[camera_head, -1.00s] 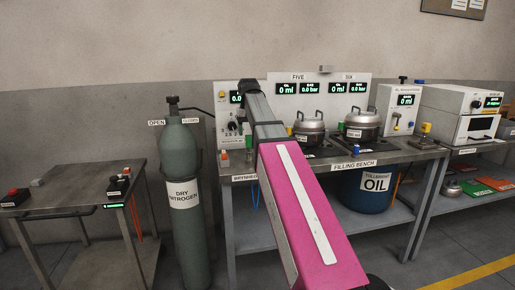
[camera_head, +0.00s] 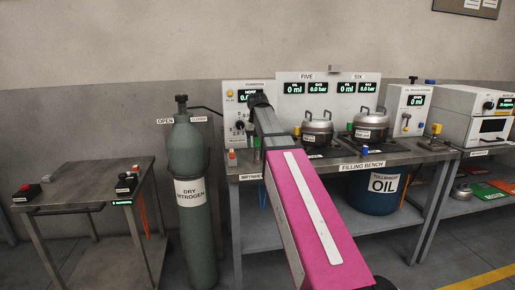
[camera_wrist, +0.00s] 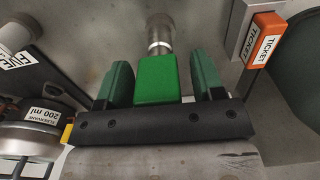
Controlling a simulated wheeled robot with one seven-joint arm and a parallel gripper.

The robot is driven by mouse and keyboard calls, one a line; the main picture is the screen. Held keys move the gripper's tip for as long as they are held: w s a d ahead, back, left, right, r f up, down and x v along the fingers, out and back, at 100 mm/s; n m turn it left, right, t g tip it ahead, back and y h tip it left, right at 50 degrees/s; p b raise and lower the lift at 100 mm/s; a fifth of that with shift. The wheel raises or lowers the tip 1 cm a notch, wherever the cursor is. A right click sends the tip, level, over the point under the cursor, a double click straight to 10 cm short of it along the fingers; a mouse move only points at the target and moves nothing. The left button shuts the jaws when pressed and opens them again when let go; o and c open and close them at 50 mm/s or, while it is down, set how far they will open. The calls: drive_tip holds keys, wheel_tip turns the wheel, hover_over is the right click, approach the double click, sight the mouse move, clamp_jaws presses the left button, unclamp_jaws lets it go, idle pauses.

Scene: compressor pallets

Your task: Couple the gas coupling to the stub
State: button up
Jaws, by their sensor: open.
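In the wrist view a green block (camera_wrist: 155,80) with a silver cylindrical end (camera_wrist: 159,34) sits between the two dark green fingers of my gripper (camera_wrist: 160,76). It looks like the gas coupling, though the pictures do not confirm this. The gripper is open: a narrow gap shows on the right of the block, and I cannot tell whether the left finger touches it. In the head view my arm hides the gripper and most of the bench spot below it. I cannot identify the stub for certain in either view.
An orange ticket holder (camera_wrist: 262,38) stands close to the right finger. A pot labelled 200 ml (camera_wrist: 38,118) is at the left in the wrist view. In the head view two lidded pots (camera_head: 317,127) (camera_head: 370,124) stand on the filling bench (camera_head: 400,158), with a nitrogen cylinder (camera_head: 190,150) left of it.

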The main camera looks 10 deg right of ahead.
sight(258, 147)
drive_tip(key=shift+s+f, duration=0.2)
drive_tip(key=shift+f, duration=0.55)
drive_tip(key=shift+s+f, duration=0.2)
drive_tip(key=shift+f, duration=0.5)
drive_tip(key=shift+s+f, duration=0.15)
drive_tip(key=shift+s, duration=0.35)
clamp_jaws()
drive_tip(key=shift+r, duration=0.2)
drive_tip(key=shift+w+r, duration=0.25)
drive_tip(key=shift+r, duration=0.4)
drive_tip(key=shift+w+r, duration=0.3)
drive_tip(key=shift+r, duration=0.4)
drive_tip(key=shift+w+r, duration=0.25)
drive_tip(key=shift+r, duration=0.4)
drive_tip(key=shift+w+r, duration=0.1)
drive_tip(key=shift+r, duration=0.8)
drive_tip(key=shift+r, duration=0.15)
